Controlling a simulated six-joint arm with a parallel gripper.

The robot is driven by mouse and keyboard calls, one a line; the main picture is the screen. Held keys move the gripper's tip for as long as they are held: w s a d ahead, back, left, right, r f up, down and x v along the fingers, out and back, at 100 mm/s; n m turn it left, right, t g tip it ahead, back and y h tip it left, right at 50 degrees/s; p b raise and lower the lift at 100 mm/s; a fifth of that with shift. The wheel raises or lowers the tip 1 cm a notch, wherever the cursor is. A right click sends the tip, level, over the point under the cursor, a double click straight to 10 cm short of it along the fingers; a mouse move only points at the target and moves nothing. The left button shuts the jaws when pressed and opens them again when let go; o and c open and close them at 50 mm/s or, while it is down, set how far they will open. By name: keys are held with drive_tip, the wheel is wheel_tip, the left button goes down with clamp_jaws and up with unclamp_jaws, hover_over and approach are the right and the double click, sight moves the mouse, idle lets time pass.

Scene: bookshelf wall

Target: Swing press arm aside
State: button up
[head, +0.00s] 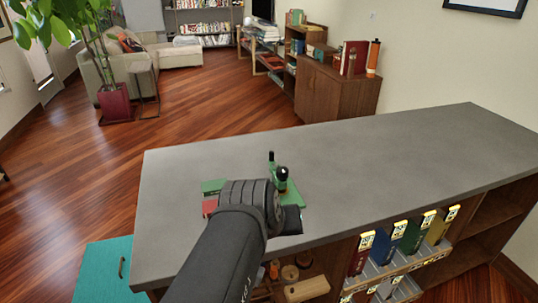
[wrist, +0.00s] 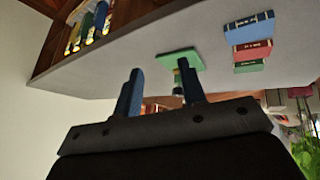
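The small press has a green base (head: 291,193) and stands on the grey counter, just beyond my wrist in the head view. A dark upright post (head: 271,160) and a black-topped part (head: 282,175) rise from it; I cannot tell which is its arm. In the wrist view the green base (wrist: 180,58) shows tilted, with its upright part (wrist: 178,77) partly hidden by one finger. My gripper (wrist: 160,88) is open, its two blue-grey fingers apart and nothing clearly between them. One finger overlaps the press in view; contact cannot be told. My arm hides the fingers in the head view.
Green, red and blue books lie beside the press (wrist: 250,42); in the head view my arm partly covers them. The grey counter (head: 400,150) is clear to the right. Upright books (head: 385,245) stand on the shelf below its front edge. A teal box (head: 103,270) is at lower left.

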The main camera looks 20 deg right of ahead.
drive_tip(key=w+d+r+n+h, duration=0.1)
drive_tip(key=w+d+r+n, duration=0.2)
drive_tip(key=w+d, duration=0.4)
drive_tip(key=n+g+h, duration=0.2)
drive_tip(key=n+h, duration=0.6)
drive_tip(key=n, duration=1.3)
approach(271, 154)
drive_tip(key=x, duration=1)
drive_tip(key=shift+w+d+f, duration=0.25)
drive_tip(key=shift+w+f, duration=0.05)
drive_tip(key=shift+w, duration=0.1)
drive_tip(key=shift+c, duration=0.5)
clamp_jaws()
